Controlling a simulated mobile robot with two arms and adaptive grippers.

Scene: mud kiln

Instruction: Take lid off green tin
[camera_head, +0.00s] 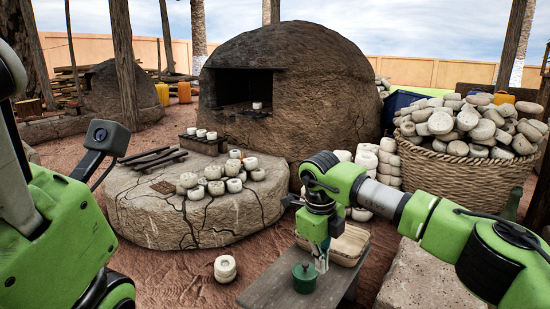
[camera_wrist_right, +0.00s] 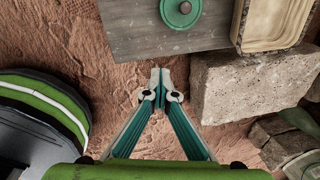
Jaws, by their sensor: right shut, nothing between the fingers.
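The green tin (camera_head: 304,280) stands upright on a small grey bench at the lower middle of the head view. Its round green lid (camera_wrist_right: 174,15) with a small knob is on it, seen from above at the top edge of the wrist view. My right gripper (camera_head: 321,266) hangs pointing down just right of the tin in the head view. In the wrist view my right gripper (camera_wrist_right: 160,86) has its fingertips together, empty and apart from the tin. My left arm shows at the left, but its fingers are not in view.
A tan rectangular tray (camera_head: 347,246) lies on the grey bench (camera_head: 262,293) beside the tin. A stone block (camera_wrist_right: 240,85) stands next to the bench. A white pot (camera_head: 225,269) sits on the ground to the left. A stone slab (camera_head: 150,215) with several pots lies behind.

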